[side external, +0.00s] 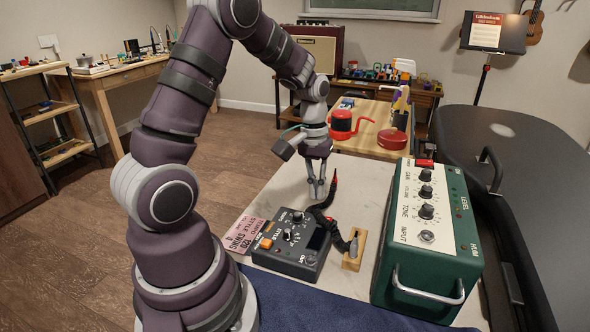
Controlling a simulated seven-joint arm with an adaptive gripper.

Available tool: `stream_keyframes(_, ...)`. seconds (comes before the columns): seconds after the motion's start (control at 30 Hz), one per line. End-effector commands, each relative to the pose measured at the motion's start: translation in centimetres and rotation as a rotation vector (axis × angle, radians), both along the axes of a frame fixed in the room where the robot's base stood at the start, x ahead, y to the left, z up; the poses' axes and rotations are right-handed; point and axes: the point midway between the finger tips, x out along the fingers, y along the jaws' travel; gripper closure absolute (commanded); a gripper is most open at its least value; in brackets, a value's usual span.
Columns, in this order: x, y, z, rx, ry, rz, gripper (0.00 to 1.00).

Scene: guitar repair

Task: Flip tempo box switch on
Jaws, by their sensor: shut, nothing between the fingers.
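The tempo box (292,243) is a dark grey box with knobs, an orange button and a small dark screen, lying on the pale work table. A small "ON" marking shows near its front right corner. The switch itself is too small to make out, and I cannot tell its position. My gripper (316,197) points down above and behind the box, apart from it. Its fingers are shut and empty.
A pink card (245,236) lies left of the box. A black coiled cord (327,222) and a wooden block (354,250) are at its right. A green amplifier (429,232) stands farther right, and a black guitar case (510,170) lies beyond. A blue cloth (330,302) covers the front.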

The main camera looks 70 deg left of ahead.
Motion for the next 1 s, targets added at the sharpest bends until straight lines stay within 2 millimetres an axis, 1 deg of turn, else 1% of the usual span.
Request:
stream_keyframes(0.03, 0.0, 0.2, 1.3, 0.003, -0.008, 0.001, 1.00)
stream_keyframes(0.2, -0.4, 0.7, 5.3, 0.003, -0.009, 0.000, 1.00)
stream_keyframes(0.3, -0.7, 0.9, 7.1, 0.004, -0.006, 0.000, 1.00)
stream_keyframes(0.4, -0.8, 1.0, 8.4, 0.001, -0.005, 0.000, 1.00)
stream_keyframes(0.53, -1.0, 1.0, 9.1, 0.000, -0.001, -0.001, 1.00)
stream_keyframes(0.8, -1.0, 1.0, 9.2, -0.001, -0.001, -0.001, 1.00)
stream_keyframes(1.0, 0.1, 0.0, 9.6, -0.046, -0.056, -0.004, 1.00)
